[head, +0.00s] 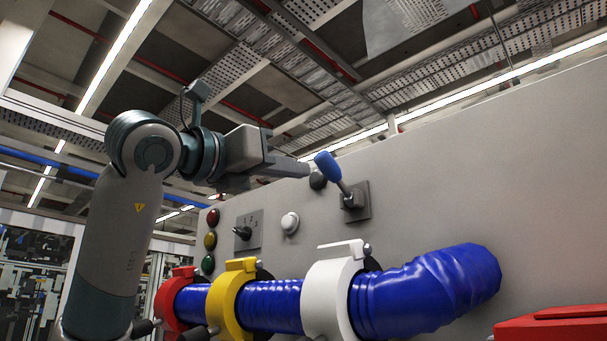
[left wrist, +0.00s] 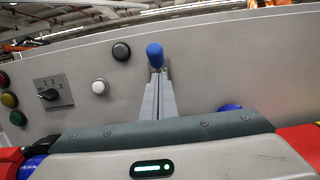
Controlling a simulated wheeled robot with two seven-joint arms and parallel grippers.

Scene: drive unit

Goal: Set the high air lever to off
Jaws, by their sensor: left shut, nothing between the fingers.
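The high air lever has a blue handle (head: 329,168) on a grey square base plate (head: 357,203) on the upper part of the grey panel. In the head view the handle tilts up and to the left. The blue handle also shows in the left wrist view (left wrist: 155,55), just beyond the fingertips. My left gripper (head: 306,170) is shut and empty, with its fingertips close to the left side of the blue handle. In the left wrist view its fingers (left wrist: 158,88) hide the lever's base. I cannot tell whether they touch the handle. My right gripper is not in view.
The grey panel (head: 480,150) carries a black button (head: 318,180), a white button (head: 290,222), a rotary switch (head: 243,232) and red, yellow and green lamps (head: 210,240). Below runs a thick blue hose (head: 425,290) with red, yellow and white clamps (head: 330,290). Space above the panel is free.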

